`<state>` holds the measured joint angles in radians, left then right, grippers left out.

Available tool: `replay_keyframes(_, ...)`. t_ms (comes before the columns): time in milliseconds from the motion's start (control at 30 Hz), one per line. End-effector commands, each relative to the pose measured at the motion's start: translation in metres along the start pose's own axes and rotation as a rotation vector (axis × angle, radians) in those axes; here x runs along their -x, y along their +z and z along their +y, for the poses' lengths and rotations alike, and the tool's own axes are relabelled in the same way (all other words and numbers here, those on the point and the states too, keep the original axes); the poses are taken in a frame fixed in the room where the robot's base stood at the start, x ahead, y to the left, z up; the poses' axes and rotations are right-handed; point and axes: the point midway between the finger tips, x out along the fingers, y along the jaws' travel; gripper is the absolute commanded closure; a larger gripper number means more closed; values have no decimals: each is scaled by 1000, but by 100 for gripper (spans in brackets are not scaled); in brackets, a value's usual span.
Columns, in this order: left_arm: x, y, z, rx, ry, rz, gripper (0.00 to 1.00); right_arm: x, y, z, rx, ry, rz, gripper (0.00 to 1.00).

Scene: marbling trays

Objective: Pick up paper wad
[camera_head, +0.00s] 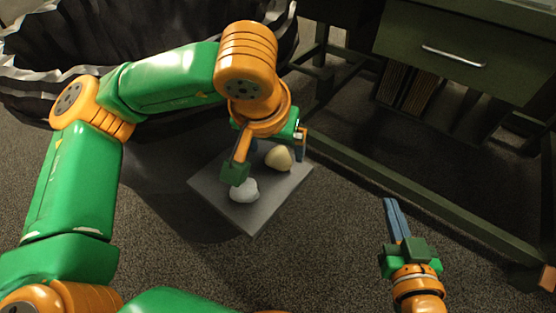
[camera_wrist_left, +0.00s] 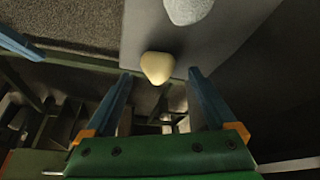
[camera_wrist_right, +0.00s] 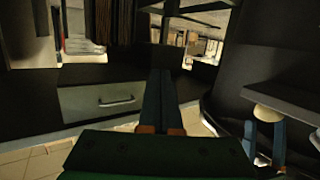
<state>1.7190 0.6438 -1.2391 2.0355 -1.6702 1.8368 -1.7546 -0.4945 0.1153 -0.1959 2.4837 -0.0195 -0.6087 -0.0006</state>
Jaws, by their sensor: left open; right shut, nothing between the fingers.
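A whitish crumpled lump (camera_head: 244,190), which looks like the paper wad, lies on a grey slab (camera_head: 252,217). A smooth cream lump (camera_head: 279,158) lies behind it on the slab. My left gripper (camera_head: 276,152) is open over the far part of the slab, by the cream lump. In the left wrist view the cream lump (camera_wrist_left: 157,67) shows between and just beyond the fingertips, and the whitish lump (camera_wrist_left: 188,10) is cut by the top edge. Contact cannot be told. My right gripper (camera_head: 391,201) is shut and empty, to the right of the slab.
A dark green desk (camera_head: 470,95) with a drawer stands at the back right, its low rail (camera_head: 390,180) running behind the slab. A large black bag-like bin (camera_head: 45,65) with a pale rim stands at the back left. Carpet between slab and right gripper is clear.

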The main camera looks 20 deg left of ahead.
Motion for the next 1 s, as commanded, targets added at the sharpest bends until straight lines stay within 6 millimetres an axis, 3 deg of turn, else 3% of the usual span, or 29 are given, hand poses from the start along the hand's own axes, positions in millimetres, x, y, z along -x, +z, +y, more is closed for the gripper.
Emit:
replay_keyframes(333, -28, 0, 2, 1, 0, 0, 9, 11, -75, -8, 8, -20, 406, 100)
replay_keyframes(667, -31, 0, 2, 0, 0, 0, 9, 16, -87, -10, 8, -24, 469, 100)
replay_keyframes(1000, -30, 0, 2, 0, 0, 0, 97, 16, -87, -10, 8, -23, 467, 100)
